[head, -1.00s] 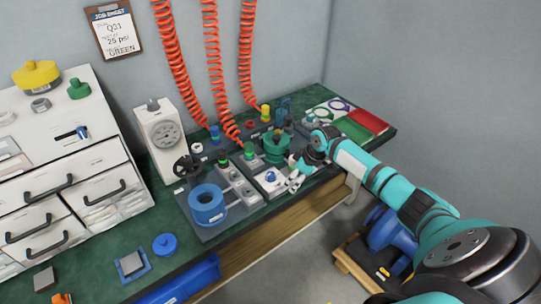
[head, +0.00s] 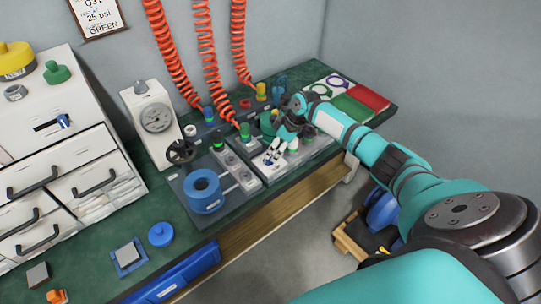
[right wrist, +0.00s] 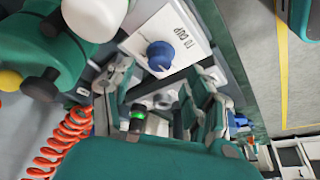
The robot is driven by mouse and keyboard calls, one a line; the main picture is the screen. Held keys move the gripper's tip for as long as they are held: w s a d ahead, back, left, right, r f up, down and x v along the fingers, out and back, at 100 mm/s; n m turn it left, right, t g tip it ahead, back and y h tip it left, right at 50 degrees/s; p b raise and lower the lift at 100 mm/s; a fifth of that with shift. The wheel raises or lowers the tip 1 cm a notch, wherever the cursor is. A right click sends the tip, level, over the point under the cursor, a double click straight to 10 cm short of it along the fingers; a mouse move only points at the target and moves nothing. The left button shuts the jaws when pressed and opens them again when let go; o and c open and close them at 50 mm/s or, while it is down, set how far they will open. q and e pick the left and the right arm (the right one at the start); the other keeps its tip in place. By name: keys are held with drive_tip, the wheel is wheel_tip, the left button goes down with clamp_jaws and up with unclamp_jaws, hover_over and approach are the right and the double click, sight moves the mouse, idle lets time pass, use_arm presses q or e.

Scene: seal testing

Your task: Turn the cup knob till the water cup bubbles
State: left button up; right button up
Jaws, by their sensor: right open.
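The blue cup knob (right wrist: 160,56) sits on a white panel (right wrist: 182,32) marked "TO CUP" in the right wrist view. My right gripper (right wrist: 160,84) is open and empty, with the knob just beyond its fingertips, roughly between their lines. I see no contact with the knob. In the head view the right gripper (head: 271,158) is over the white panel and partly covers the knob. A small clear bluish cup (head: 280,84), apparently the water cup, stands at the back of the bench; bubbles cannot be made out. My left gripper is out of view.
A green round body (right wrist: 40,50) is close to the gripper on the left in the wrist view. A blue ring-shaped part (head: 203,190) and a black handwheel (head: 181,151) stand left of the gripper. Orange coiled hoses (head: 207,75) hang behind.

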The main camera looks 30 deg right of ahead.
sight(271, 157)
drive_tip(key=x, duration=0.3)
drive_tip(key=shift+w+a+f, duration=0.1)
drive_tip(key=shift+f, duration=0.5)
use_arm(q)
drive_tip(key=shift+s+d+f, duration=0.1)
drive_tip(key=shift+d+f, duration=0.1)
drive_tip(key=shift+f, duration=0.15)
use_arm(e)
drive_tip(key=shift+a, duration=0.1)
drive_tip(key=shift+c, duration=0.2)
